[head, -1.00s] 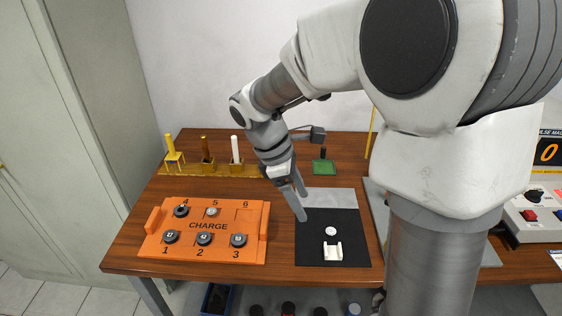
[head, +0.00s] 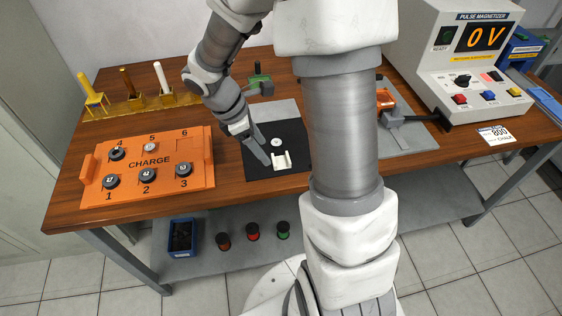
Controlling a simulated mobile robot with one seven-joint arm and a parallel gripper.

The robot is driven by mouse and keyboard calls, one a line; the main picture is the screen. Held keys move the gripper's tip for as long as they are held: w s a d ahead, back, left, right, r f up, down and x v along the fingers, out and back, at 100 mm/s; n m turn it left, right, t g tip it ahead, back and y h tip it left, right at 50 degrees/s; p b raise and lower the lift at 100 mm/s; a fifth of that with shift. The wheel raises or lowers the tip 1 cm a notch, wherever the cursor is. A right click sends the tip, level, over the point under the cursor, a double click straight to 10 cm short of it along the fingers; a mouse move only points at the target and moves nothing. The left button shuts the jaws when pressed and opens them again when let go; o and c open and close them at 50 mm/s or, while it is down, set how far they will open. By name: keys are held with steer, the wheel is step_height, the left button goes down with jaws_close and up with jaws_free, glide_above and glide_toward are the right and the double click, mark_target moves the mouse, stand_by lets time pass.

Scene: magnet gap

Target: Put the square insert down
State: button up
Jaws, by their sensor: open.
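No piece stands out clearly as the square insert. A small white piece with raised sides (head: 283,161) sits on the black mat (head: 296,133), and a small white disc (head: 276,142) lies just behind it. My gripper (head: 264,157) points down over the left part of the mat, just left of the white piece. Its jaws are open, and I see nothing held between them. I cannot tell whether the fingertips touch the mat or the white piece.
An orange CHARGE tray (head: 200,189) with several dark round parts is at the left. Yellow, brown and white posts (head: 159,75) stand behind it. A grey plate (head: 412,137) with an orange fixture (head: 385,98) and the pulse magnetizer (head: 462,65) are at the right.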

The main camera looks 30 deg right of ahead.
mark_target(274, 160)
steer(key=x, duration=0.1)
steer(key=b+x, duration=0.1)
steer(key=x, duration=0.3)
steer(key=shift+d+r+b, duration=0.1)
steer(key=shift+d+b, duration=0.15)
steer(key=shift+b, duration=0.05)
jaws_close()
steer(key=shift+r, duration=0.2)
step_height(274, 160, up, 4)
steer(key=shift+r+p, duration=0.15)
steer(key=shift+p, duration=0.85)
steer(key=s+d+r+p, duration=0.3)
steer(key=s+d+r, duration=0.3)
steer(key=s+d, duration=0.2)
steer(key=shift+d+r, duration=0.15)
steer(key=shift+r, duration=0.1)
